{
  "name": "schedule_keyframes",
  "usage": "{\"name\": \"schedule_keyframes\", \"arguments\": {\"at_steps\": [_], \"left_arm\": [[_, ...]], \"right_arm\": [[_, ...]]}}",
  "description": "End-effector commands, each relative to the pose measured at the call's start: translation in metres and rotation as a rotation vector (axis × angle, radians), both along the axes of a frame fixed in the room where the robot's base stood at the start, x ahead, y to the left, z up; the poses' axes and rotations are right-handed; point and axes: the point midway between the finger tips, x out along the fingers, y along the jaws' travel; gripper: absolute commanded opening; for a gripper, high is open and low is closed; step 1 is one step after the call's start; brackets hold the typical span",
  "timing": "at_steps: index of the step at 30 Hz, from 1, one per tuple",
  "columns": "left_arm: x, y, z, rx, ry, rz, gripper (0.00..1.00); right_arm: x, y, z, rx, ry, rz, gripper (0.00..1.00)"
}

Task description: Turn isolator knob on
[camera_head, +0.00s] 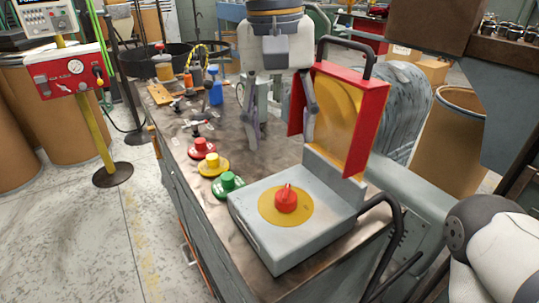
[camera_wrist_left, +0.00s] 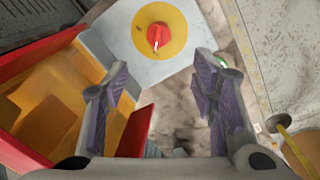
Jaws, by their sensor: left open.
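The isolator knob (camera_head: 286,198) is red and sits on a round yellow plate (camera_head: 266,214) on top of a grey box (camera_head: 262,237). In the left wrist view the knob (camera_wrist_left: 158,36) shows near the top, beyond my fingertips, with a small white mark on it. My left gripper (camera_head: 281,138) hangs fingers down above the bench, behind the knob and apart from it. Its two fingers also show in the left wrist view (camera_wrist_left: 161,78), spread with nothing between them. My right gripper is out of view.
A red-framed yellow panel (camera_head: 345,112) stands upright close to the right of my left gripper. Red (camera_head: 201,147), yellow (camera_head: 212,164) and green (camera_head: 228,184) push buttons line the bench's left side. A black bar handle (camera_head: 388,222) rises at the box's right.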

Motion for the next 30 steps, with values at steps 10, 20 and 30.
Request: {"name": "schedule_keyframes", "arguments": {"at_steps": [10,20,30], "left_arm": [[-0.001,-0.004,-0.067,0.001,0.008,0.001,0.52],[-0.001,-0.008,-0.117,0.001,0.001,0.002,0.52],[-0.001,-0.008,-0.118,0.001,-0.001,0.002,0.36]], "right_arm": [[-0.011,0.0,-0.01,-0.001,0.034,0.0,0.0],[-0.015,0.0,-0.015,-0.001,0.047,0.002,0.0],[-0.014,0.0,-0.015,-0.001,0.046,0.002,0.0]]}}
